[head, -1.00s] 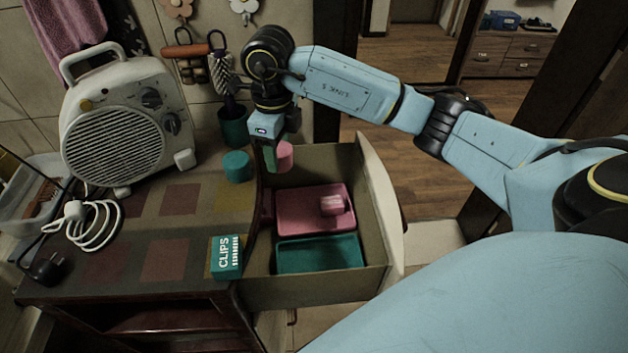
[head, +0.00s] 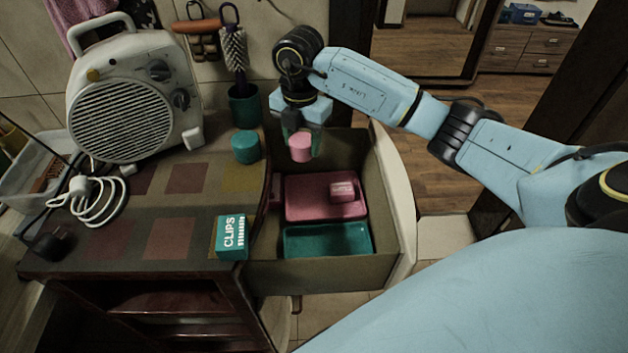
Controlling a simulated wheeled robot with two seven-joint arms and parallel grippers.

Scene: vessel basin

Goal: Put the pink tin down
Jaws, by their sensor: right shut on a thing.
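The pink tin (head: 300,147) is a small round tin held in my right gripper (head: 301,150). The gripper is shut on it and points down above the back part of the open drawer (head: 262,276). In the drawer lie a pink tray (head: 305,204) and, in front of it, an empty teal tray (head: 325,240). A small pink box (head: 343,191) sits in the right part of the pink tray. The tin is apart from both trays. My left gripper is out of view.
On the cabinet top left of the drawer stand a teal tin (head: 246,147), a teal clips box (head: 231,238), a white heater (head: 122,115) with a coiled cable (head: 95,198), and a dark green holder with a brush (head: 244,105). The drawer's front panel (head: 395,200) rises at the right.

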